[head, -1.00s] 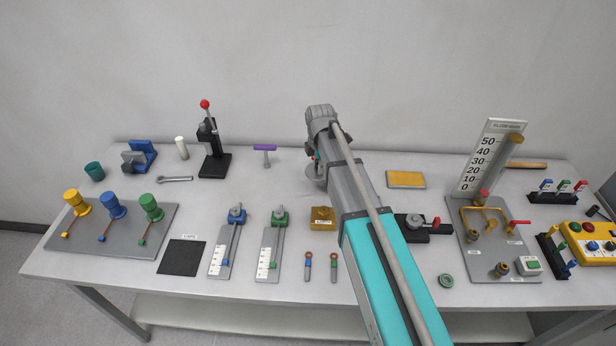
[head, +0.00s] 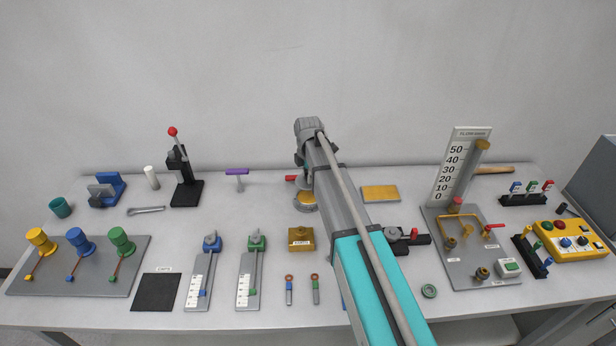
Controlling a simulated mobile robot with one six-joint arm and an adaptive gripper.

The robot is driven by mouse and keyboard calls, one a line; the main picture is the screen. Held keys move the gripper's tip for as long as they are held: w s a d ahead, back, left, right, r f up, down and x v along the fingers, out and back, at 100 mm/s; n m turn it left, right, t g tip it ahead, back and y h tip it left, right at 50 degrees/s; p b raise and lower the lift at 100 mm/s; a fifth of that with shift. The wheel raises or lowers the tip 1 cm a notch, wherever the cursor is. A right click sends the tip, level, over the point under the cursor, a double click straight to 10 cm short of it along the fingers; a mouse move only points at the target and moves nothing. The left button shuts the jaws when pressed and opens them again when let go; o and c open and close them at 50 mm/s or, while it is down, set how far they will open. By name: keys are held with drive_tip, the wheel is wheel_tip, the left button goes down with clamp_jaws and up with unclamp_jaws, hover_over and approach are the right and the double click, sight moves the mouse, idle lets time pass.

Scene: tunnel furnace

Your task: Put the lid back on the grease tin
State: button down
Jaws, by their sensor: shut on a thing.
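My gripper (head: 303,176) is at the back middle of the table, mostly hidden by my own arm. It is shut on a grey round disc, likely the lid (head: 304,186). A low round tin (head: 306,207) with a yellowish band, likely the grease tin, is directly below the disc. The disc appears over the tin's top; I cannot tell whether they touch. The fingertips and the tin's right side are hidden.
A red part (head: 291,178) shows just left of the gripper. A purple-topped T-shaped tool (head: 237,173) stands further left. A brass block (head: 301,240) sits in front, and a yellow pad (head: 380,193) lies to the right.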

sight(308, 197)
drive_tip(key=shift+f, duration=0.15)
drive_tip(key=shift+f+b, duration=2.95)
drive_tip(key=shift+b, duration=0.15)
drive_tip(key=shift+f, duration=0.2)
idle(0.5)
drive_tip(key=shift+c, duration=2.1)
unclamp_jaws()
drive_tip(key=o, duration=0.4)
drive_tip(key=shift+r, duration=0.1)
